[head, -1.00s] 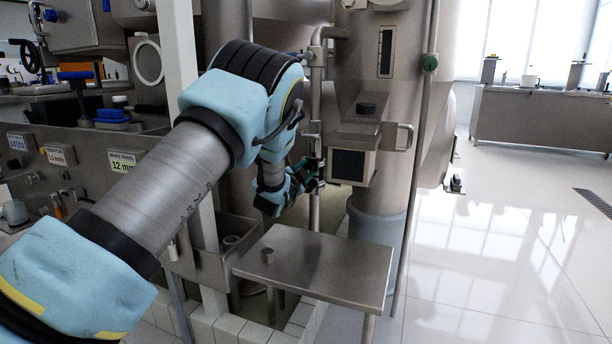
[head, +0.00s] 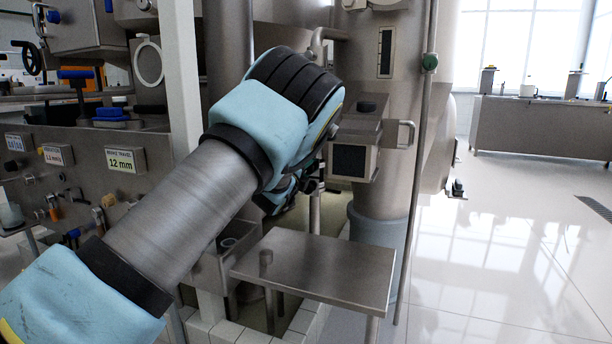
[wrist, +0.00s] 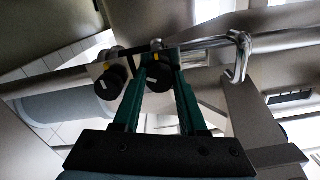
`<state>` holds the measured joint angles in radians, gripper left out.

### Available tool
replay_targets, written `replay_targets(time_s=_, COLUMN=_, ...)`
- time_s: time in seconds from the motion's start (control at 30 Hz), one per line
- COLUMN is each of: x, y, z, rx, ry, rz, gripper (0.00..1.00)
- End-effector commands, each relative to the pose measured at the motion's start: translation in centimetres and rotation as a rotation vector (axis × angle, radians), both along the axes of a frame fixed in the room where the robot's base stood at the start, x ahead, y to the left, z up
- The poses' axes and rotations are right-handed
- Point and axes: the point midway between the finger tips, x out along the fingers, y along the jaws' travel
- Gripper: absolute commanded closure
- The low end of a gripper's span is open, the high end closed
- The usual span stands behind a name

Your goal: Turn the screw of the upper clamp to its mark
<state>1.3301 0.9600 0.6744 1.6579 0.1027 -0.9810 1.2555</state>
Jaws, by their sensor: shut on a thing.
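In the wrist view, two black screw knobs stand side by side along a steel pipe (wrist: 70,80). My gripper (wrist: 159,62) has its green fingers on either side of the right knob (wrist: 158,77) and is shut on it. This knob has a short white line near its top, close to a yellow mark (wrist: 157,43) on the clamp behind. The other knob (wrist: 110,82) sits free on a pale clamp plate, its white line toward the left. I cannot tell from the picture alone which clamp is upper. In the head view, my arm hides the knobs and most of the gripper.
A steel bracket handle (wrist: 240,55) stands right of the fingers in the wrist view. In the head view, a box with a dark window (head: 350,160) is right of my wrist, and a flat steel table (head: 320,270) lies below. Open floor (head: 500,270) is at right.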

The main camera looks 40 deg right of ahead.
Motion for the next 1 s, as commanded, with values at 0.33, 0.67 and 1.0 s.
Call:
replay_targets(time_s=0.33, x=-0.14, y=-0.10, z=-0.36, rx=0.180, ry=-0.278, rz=-0.002, gripper=1.00)
replay_targets(time_s=0.67, x=-0.14, y=-0.10, z=-0.37, rx=0.349, ry=-0.540, rz=-0.002, gripper=1.00)
replay_targets(time_s=1.0, x=-0.13, y=-0.09, z=-0.36, rx=0.492, ry=-0.763, rz=-0.002, gripper=1.00)
